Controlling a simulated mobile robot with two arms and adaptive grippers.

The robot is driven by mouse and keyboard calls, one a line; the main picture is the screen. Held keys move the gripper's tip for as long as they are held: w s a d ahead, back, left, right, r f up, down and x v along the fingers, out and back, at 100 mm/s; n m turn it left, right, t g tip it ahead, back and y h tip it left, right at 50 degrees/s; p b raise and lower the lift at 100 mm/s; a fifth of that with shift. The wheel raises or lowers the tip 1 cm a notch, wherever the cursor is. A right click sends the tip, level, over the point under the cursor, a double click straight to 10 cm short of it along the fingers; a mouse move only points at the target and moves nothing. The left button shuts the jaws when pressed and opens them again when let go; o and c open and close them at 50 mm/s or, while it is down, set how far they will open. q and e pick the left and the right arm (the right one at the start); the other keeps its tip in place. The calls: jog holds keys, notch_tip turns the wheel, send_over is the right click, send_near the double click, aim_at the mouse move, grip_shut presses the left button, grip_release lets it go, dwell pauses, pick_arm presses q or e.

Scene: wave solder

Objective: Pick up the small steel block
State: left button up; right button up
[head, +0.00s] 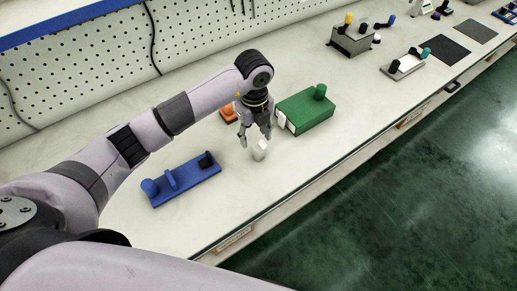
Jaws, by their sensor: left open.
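The small steel block (260,150) is a small pale grey piece standing on the white workbench (255,194), near the bench's front half. My left gripper (256,141) is directly above and around the block's upper end, fingers pointing down. Its fingers are apart, one to the left of the block and one at its upper right. Whether a finger touches the block I cannot tell. My right gripper does not show.
A green box (308,110) with a knob stands just right of the gripper. A blue fixture (183,181) lies to the left. An orange piece (228,113) sits behind the gripper. More fixtures and dark mats (441,50) are at the far right. The bench's front is clear.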

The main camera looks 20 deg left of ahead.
aim_at(258, 146)
pick_arm(q)
jog(key=shift+f, duration=0.7)
jog(key=f, duration=0.1)
jog(key=f+p, duration=0.1)
jog(key=f, duration=0.2)
jog(key=shift+w+d+p, duration=0.25)
jog(key=shift+d+p, duration=0.05)
jog(key=shift+p, duration=0.1)
jog(key=shift+f, duration=0.7)
jog(key=shift+c, duration=0.4)
grip_shut()
